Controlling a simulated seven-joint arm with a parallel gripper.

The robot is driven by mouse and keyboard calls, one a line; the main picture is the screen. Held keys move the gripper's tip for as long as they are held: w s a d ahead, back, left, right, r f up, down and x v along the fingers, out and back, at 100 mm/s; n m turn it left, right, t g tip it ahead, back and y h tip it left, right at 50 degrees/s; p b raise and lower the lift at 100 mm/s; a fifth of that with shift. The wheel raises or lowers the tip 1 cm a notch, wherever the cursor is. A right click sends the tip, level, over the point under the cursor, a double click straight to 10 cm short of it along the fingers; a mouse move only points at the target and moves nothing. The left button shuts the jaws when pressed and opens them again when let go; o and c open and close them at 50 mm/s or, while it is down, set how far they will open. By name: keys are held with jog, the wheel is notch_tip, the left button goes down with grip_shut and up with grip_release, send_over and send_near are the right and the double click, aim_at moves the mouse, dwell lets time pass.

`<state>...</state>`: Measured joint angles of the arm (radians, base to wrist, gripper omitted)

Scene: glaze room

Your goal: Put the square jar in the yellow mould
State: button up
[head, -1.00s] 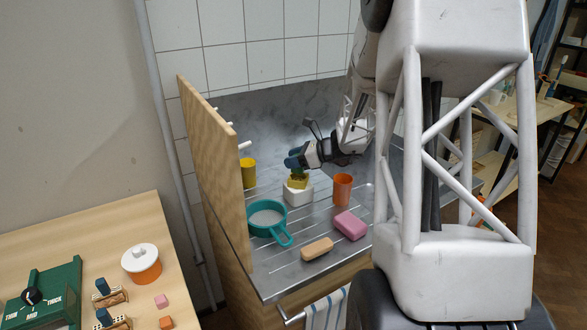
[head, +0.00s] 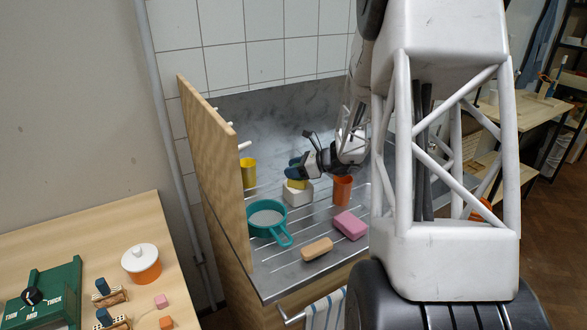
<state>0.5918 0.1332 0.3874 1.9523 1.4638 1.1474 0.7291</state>
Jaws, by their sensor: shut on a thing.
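My gripper (head: 295,169), with dark blue fingertips, is shut just above a white square block (head: 298,195) on the metal drainer. A yellow piece (head: 297,184) shows between the fingertips and the block. I take the yellow piece and white block together as the yellow mould, but their join is too small to make out. The square jar is not clearly visible; I take it as the thing between my fingers, hidden by them. Whether it touches or sits inside the mould cannot be told.
A yellow cup (head: 248,172) stands left, by a wooden panel (head: 212,150). An orange cup (head: 342,190) stands close on the right. A teal sieve (head: 267,219), a pink block (head: 350,225) and a tan block (head: 317,249) lie in front.

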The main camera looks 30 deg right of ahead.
jog(key=o, duration=1)
jog(key=shift+o, duration=0.2)
jog(key=shift+r, duration=0.15)
jog(key=v, duration=1.2)
